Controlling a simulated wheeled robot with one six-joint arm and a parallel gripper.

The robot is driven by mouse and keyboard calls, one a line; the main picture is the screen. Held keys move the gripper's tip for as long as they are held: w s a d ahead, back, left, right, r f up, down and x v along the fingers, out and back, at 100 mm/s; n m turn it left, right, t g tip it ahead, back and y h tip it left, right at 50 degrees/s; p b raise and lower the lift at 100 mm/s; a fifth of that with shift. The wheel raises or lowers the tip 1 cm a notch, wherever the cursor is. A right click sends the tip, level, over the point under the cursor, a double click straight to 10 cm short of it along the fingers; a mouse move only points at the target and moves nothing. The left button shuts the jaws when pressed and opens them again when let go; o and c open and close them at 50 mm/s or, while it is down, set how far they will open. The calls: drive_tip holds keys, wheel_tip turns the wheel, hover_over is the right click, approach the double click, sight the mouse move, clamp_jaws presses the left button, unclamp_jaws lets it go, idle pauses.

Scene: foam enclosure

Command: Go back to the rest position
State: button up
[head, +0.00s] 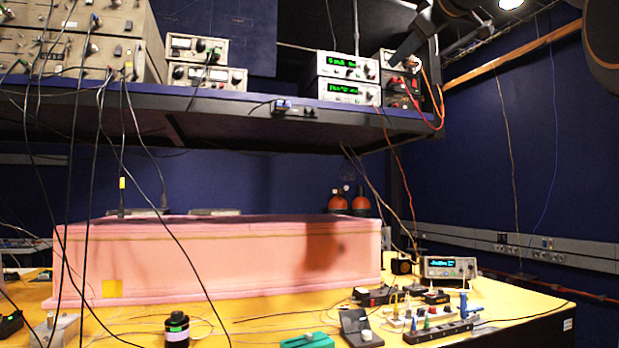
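The pink foam enclosure (200,262) stands on the yellow table at the left and middle of the head view. It is a long, low block with a yellow square near its lower left corner. A dark shadow falls on its front face toward the right. Dark rounded parts at the top right edge look like links of my arm. I cannot make out gripper fingers in this view, nor whether anything is held.
A shelf (230,122) with several instruments hangs above the enclosure, with cables dangling in front. The yellow table (520,300) holds a small meter (449,268), a black cylinder (176,330), a green block (307,341) and a power strip (438,332). Open air lies at the right.

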drive_tip(key=w+f+m+g+h, duration=0.1)
drive_tip(key=w+f+m+g, duration=0.3)
drive_tip(key=f, duration=0.9)
drive_tip(key=s+a+f+m+g+h+p, duration=0.1)
drive_tip(key=s+f+m+g, duration=0.1)
drive_tip(key=f, duration=1.5)
drive_tip(key=s+f+m+g+h+p, duration=0.1)
drive_tip(key=s+f+m+g, duration=0.1)
drive_tip(key=f, duration=1.5)
drive_tip(key=s+a+f+m+g, duration=0.1)
drive_tip(key=s+f+g, duration=0.1)
drive_tip(key=s+f, duration=0.55)
drive_tip(key=s+a+f+m+g, duration=0.15)
drive_tip(key=s+f, duration=0.35)
drive_tip(key=f, duration=0.6)
drive_tip(key=s+f+g, duration=0.2)
drive_tip(key=s+f, duration=0.4)
drive_tip(key=s, duration=0.4)
drive_tip(key=s+f+g+h+p, duration=0.1)
drive_tip(key=s+f+g, duration=0.1)
drive_tip(key=s+f, duration=0.5)
drive_tip(key=s, duration=0.2)
drive_tip(key=shift+s+a+m+h+p, duration=0.25)
drive_tip(key=shift+s+m+h+p, duration=0.05)
drive_tip(key=shift+s+m, duration=0.1)
